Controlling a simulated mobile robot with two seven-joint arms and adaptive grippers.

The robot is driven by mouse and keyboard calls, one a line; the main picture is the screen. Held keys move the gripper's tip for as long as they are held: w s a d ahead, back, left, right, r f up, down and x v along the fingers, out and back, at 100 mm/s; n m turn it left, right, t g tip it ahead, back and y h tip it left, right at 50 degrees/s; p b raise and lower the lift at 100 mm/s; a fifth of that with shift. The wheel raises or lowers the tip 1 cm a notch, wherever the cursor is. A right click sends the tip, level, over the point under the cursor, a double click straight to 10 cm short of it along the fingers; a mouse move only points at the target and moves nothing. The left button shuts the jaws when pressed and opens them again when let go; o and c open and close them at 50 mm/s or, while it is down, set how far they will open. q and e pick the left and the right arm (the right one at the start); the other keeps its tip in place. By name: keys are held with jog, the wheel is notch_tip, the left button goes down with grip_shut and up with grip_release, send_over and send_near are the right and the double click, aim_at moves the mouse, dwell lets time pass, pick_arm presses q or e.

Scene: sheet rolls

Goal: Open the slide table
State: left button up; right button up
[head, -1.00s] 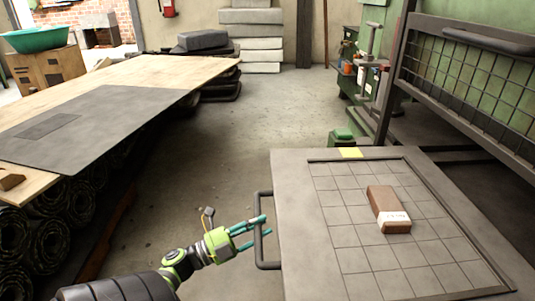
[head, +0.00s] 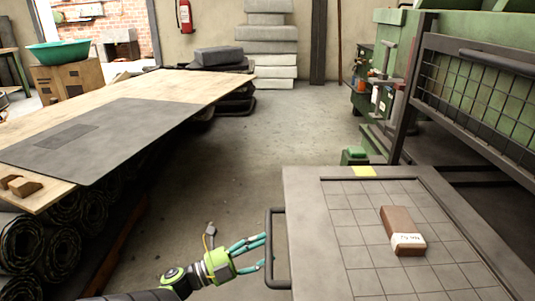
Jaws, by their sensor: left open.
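The slide table (head: 303,225) is a grey flat plate with a grid-lined panel, at the lower right of the head view. Its dark U-shaped handle (head: 269,246) sticks out from its left edge. My left gripper (head: 264,251), green with teal fingers, comes in from the lower left. Its fingers are spread, with the tips at the handle's upright bar. I cannot tell whether they touch it. Nothing is held between them. My right gripper is not in view.
A brown block with a white label (head: 402,230) lies on the slide table. A green machine with a mesh guard (head: 470,95) stands at right. A wooden worktable with a dark sheet (head: 90,140) is at left, above dark rolls (head: 60,210). The floor between is clear.

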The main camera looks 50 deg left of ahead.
pick_arm(q)
jog(key=v, duration=0.9)
jog(key=shift+s, duration=0.25)
jog(key=shift+a, duration=0.1)
